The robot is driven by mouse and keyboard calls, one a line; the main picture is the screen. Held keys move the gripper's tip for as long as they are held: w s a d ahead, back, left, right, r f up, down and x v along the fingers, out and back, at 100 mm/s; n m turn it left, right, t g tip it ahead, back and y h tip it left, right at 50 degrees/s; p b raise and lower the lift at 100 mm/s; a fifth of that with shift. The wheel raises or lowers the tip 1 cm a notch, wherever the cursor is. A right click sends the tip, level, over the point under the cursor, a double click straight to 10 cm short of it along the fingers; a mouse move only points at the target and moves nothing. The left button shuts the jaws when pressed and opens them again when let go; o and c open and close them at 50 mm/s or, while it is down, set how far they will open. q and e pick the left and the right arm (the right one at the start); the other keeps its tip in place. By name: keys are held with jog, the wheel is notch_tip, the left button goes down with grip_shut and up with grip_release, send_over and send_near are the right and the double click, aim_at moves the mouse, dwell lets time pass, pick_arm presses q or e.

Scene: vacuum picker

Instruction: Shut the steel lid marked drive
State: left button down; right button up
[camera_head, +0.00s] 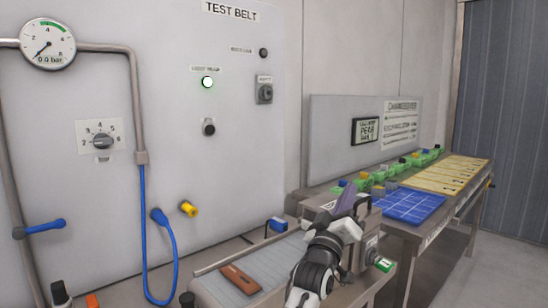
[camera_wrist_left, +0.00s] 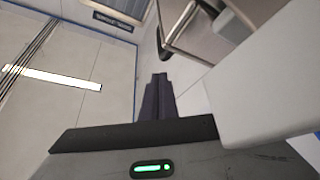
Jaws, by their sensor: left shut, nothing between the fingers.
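My left gripper (camera_head: 347,198) is at the far end of the small belt, with its dark fingers shut and empty in front of a grey steel housing (camera_head: 374,226). The shut fingers also show in the left wrist view (camera_wrist_left: 159,92). My arm and gripper hide much of this housing. No lid marked drive can be made out for certain, and I cannot tell whether a lid there is open or shut. My right gripper is not in view.
A brown block (camera_head: 240,279) lies on the grey belt (camera_head: 262,262). A blue part (camera_head: 277,225) sits beside the belt. A green-faced button box (camera_head: 382,263) is at the housing's right. A bench with green bins and a blue mat (camera_head: 408,206) stands behind.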

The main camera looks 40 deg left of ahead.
pick_arm(q)
jog(key=shift+d+f+m, duration=0.15)
jog(key=shift+f+m, duration=0.1)
jog(key=shift+m, duration=0.05)
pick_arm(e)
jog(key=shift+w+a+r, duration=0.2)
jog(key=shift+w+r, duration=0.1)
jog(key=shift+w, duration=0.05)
pick_arm(q)
jog(key=shift+r, duration=0.1)
